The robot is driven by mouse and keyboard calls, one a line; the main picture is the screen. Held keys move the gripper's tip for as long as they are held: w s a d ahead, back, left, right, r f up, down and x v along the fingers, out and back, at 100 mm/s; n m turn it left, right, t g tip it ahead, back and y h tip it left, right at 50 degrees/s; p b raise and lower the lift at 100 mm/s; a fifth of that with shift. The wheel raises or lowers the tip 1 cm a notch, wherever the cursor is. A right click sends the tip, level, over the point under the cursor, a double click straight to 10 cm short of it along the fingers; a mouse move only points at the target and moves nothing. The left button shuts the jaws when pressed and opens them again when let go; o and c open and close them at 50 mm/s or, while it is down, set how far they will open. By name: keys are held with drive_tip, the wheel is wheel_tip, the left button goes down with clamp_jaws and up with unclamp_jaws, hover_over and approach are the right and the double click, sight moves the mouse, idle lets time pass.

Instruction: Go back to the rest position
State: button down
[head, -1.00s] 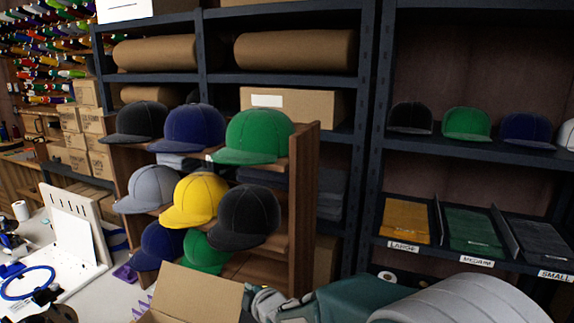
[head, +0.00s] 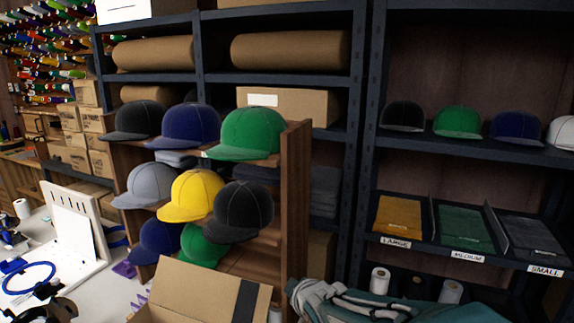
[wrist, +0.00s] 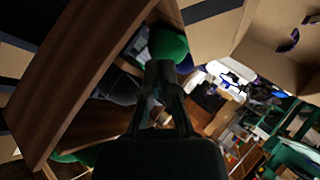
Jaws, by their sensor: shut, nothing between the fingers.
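My gripper (wrist: 162,75) shows in the wrist view with its dark fingertips together and nothing between them. Beyond it in that view are a green cap (wrist: 167,46) and the brown wooden side of the cap rack (wrist: 90,75). In the head view, grey and teal parts of my arm show low at the bottom, right of an open cardboard box (head: 195,287). The fingertips cannot be made out in the head view.
The wooden rack (head: 295,200) holds several caps, among them a yellow cap (head: 192,195). Dark metal shelves (head: 460,152) with caps and trays stand behind. A white worktop (head: 100,290) lies at left. The cardboard box also shows close in the wrist view (wrist: 265,50).

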drive_tip(key=s+d+r+m+g+h, duration=0.1)
drive_tip(key=s+d+m, duration=0.5)
drive_tip(key=s, duration=0.6)
drive_tip(key=s+d+r+m+g+h, duration=0.2)
drive_tip(key=s+d+m+g, duration=0.2)
drive_tip(key=s+d+m, duration=0.3)
drive_tip(key=s, duration=0.4)
drive_tip(key=shift+s+d, duration=0.35)
